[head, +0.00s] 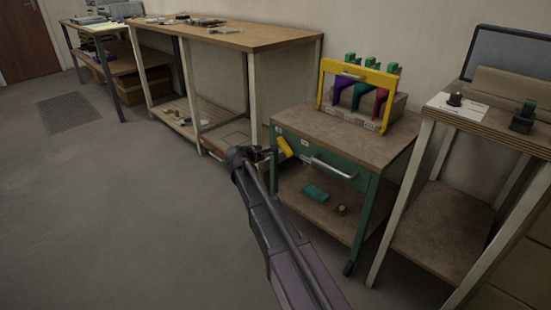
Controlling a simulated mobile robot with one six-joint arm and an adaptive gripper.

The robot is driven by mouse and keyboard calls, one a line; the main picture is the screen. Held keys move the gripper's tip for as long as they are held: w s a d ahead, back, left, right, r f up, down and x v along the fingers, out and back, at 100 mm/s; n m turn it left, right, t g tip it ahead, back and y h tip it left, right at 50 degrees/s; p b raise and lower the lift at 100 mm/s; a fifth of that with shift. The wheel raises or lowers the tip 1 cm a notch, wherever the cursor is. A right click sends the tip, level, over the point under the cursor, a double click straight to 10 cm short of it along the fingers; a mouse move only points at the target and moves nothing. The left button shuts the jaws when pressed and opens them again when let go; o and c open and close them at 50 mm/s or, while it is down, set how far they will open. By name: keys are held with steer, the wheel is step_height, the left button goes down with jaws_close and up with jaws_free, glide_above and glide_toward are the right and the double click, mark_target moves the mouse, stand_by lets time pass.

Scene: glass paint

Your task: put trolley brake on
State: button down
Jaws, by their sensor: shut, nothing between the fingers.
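The trolley has a green frame, a brown top (338,140) and a front drawer with a silver handle (335,167). A small yellow lever (285,146) slants on its front left, beside the drawer; it looks like the brake. My gripper (265,153) is at the trolley's front left corner, just left of the lever. Its fingers are small and dark here; it is shut and empty. I cannot tell whether it touches the lever. My arm hides part of the trolley's lower left side.
A yellow-framed rack (361,72) with coloured clamps stands on the trolley. A teal block (315,193) lies on its lower shelf. A long workbench (235,36) stands behind left, a taller stand (490,118) at right. The floor (120,220) at left is clear.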

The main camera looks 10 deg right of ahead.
mark_target(285, 147)
steer(key=w+a+f+n+t+b, duration=0.2)
steer(key=w+a+f+n+b, duration=0.1)
steer(key=w+f+b, duration=0.1)
steer(key=shift+w+a+b, duration=0.35)
steer(key=shift+a+b, duration=0.05)
steer(key=shift+b, duration=0.25)
steer(key=shift+d+f, duration=0.1)
steer(key=w+d, duration=0.5)
steer(key=d, duration=0.2)
steer(key=shift+d+r+p, duration=0.3)
steer(key=shift+d, duration=0.1)
stand_by(0.3)
steer(key=shift+a+r, duration=0.1)
steer(key=shift+a, duration=0.15)
stand_by(0.5)
